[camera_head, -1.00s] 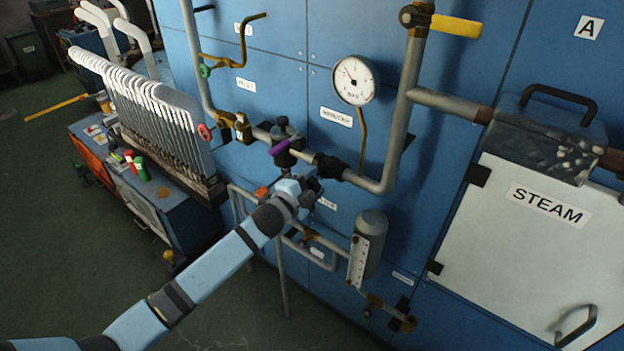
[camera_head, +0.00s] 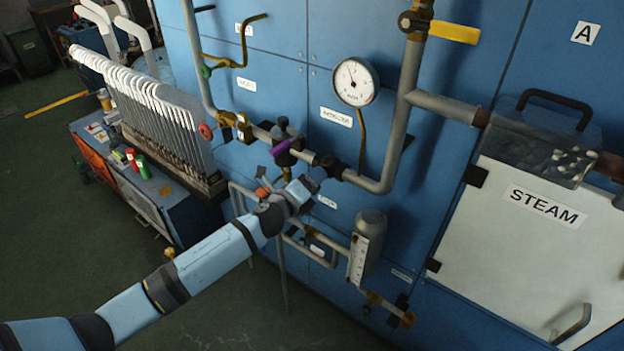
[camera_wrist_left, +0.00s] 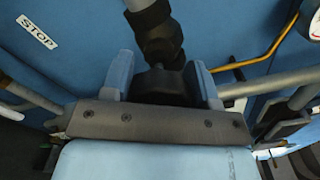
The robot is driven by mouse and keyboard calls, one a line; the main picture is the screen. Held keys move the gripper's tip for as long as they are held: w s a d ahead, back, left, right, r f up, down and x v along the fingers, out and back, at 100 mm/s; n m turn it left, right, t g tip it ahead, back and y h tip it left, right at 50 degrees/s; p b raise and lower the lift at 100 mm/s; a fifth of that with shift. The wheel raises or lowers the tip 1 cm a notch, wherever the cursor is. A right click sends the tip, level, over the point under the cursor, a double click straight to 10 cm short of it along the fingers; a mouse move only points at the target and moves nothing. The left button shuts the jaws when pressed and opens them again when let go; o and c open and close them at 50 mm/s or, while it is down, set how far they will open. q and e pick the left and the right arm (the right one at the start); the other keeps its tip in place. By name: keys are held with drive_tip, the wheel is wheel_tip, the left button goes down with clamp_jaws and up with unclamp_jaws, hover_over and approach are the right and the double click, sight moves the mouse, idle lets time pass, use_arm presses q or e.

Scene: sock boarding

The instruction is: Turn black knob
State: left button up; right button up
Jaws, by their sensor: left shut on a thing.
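The black knob (camera_wrist_left: 160,84) shows in the left wrist view between the two blue fingers of my left gripper (camera_wrist_left: 162,80). The fingers are shut on it, and a black fitting (camera_wrist_left: 155,35) on a grey pipe stands just beyond. In the head view my left gripper (camera_head: 306,186) is just below and left of the black fitting (camera_head: 334,166) on the horizontal pipe, left of the bend. The knob is mostly hidden there by the gripper. My right gripper is not in view.
A purple-handled valve (camera_head: 286,145) sits close above my gripper on the same pipe. A round gauge (camera_head: 355,81) is higher up. A flow meter (camera_head: 367,245) stands below right. A white STEAM door (camera_head: 530,245) is at right. The floor at lower left is clear.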

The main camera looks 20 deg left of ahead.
use_arm(q)
drive_tip(key=shift+m, duration=1.6)
drive_tip(key=o, duration=0.9)
drive_tip(key=shift+o, duration=0.2)
drive_tip(key=b+v, duration=0.1)
drive_tip(key=v, duration=1.2)
drive_tip(key=shift+s, duration=0.4)
drive_tip(key=shift+r, duration=0.1)
